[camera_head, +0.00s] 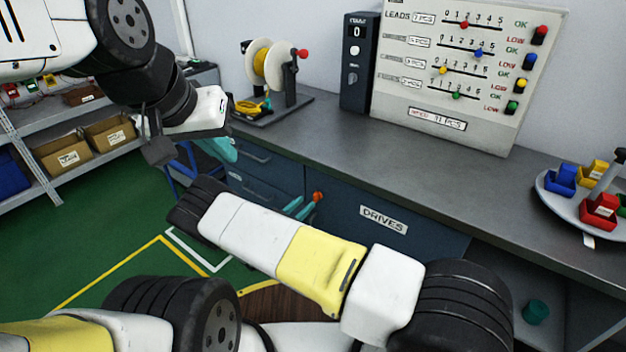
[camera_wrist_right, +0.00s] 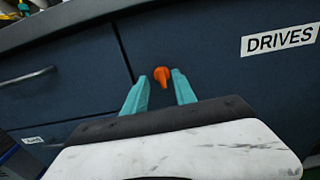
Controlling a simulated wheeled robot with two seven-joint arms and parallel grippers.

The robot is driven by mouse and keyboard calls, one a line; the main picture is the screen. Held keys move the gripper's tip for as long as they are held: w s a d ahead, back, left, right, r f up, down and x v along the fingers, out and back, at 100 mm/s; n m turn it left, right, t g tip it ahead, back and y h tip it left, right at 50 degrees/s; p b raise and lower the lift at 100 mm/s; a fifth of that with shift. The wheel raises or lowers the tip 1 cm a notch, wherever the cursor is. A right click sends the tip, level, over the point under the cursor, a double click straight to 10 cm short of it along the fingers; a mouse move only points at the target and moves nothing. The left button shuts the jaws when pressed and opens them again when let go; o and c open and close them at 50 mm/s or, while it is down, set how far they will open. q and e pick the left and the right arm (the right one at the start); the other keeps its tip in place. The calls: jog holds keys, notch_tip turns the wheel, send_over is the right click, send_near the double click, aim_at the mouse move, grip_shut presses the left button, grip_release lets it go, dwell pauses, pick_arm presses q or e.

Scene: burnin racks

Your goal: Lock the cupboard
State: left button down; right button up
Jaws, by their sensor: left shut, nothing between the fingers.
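The cupboard (camera_head: 420,222) is a dark blue door labelled DRIVES under the grey worktop; its front also shows in the right wrist view (camera_wrist_right: 220,50). An orange knob (camera_wrist_right: 162,76) sits near the door's left edge; it also shows in the head view (camera_head: 317,196). My right gripper (camera_wrist_right: 160,80) is open, with its teal fingers on either side of the knob and gaps visible. In the head view my right gripper (camera_head: 300,208) is partly hidden behind my own arm. My left gripper (camera_head: 222,150) is shut and empty, left of the drawers.
Blue drawers (camera_head: 250,155) with bar handles stand left of the cupboard. The worktop (camera_head: 400,155) holds a spool stand (camera_head: 270,70), a counter box (camera_head: 356,60), a leads panel (camera_head: 465,70) and a round tray (camera_head: 555,200). A teal cup (camera_head: 535,312) stands on an open shelf at lower right.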

aim_at(314, 195)
jog(key=x, duration=0.5)
jog(key=shift+c, duration=0.2)
grip_shut()
